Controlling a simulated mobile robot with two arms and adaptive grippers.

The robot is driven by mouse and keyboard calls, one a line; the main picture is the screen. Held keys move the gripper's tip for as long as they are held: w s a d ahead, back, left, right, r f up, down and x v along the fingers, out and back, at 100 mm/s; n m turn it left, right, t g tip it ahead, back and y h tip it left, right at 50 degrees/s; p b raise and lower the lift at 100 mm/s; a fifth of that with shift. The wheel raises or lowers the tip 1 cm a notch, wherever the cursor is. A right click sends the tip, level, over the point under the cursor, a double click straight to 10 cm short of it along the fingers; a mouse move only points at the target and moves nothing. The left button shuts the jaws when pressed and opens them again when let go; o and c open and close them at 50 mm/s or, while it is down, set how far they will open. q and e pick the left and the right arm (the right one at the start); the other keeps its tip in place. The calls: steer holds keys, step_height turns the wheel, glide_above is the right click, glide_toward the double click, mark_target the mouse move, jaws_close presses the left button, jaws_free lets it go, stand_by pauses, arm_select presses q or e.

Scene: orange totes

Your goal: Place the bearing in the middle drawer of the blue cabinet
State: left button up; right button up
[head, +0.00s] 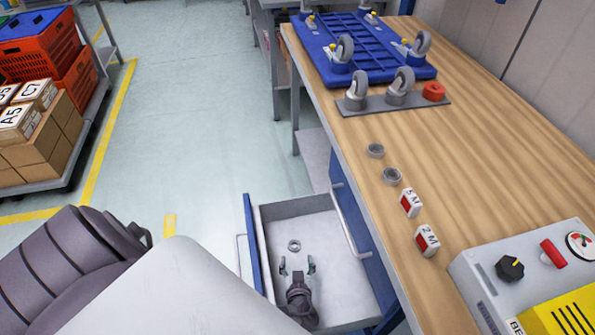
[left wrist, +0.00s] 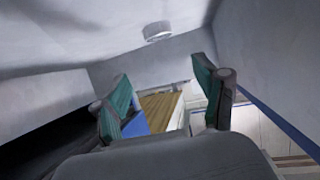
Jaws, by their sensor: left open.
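The blue cabinet (head: 340,178) stands under the wooden workbench. One of its drawers (head: 305,208) is pulled out, with a grey inside; I cannot tell for certain that it is the middle one. A ring-shaped grey bearing (head: 294,245) lies flat on the drawer floor, and it also shows in the left wrist view (left wrist: 158,31). My left gripper (head: 297,266) is inside the drawer, open and empty, its fingertips just short of the bearing and apart from it. It also shows in the left wrist view (left wrist: 168,100). My right gripper is out of view.
Two more bearings (head: 375,150) (head: 392,176) lie on the bench (head: 490,130), near two red-and-white boxes (head: 410,202) (head: 427,240). A blue caster platform (head: 365,45) and a control box (head: 520,275) also stand there. A cart with orange totes (head: 45,65) is at left; the floor between is clear.

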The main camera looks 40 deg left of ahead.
arm_select(q)
steer(key=shift+v, duration=1.55)
steer(key=shift+w, duration=0.1)
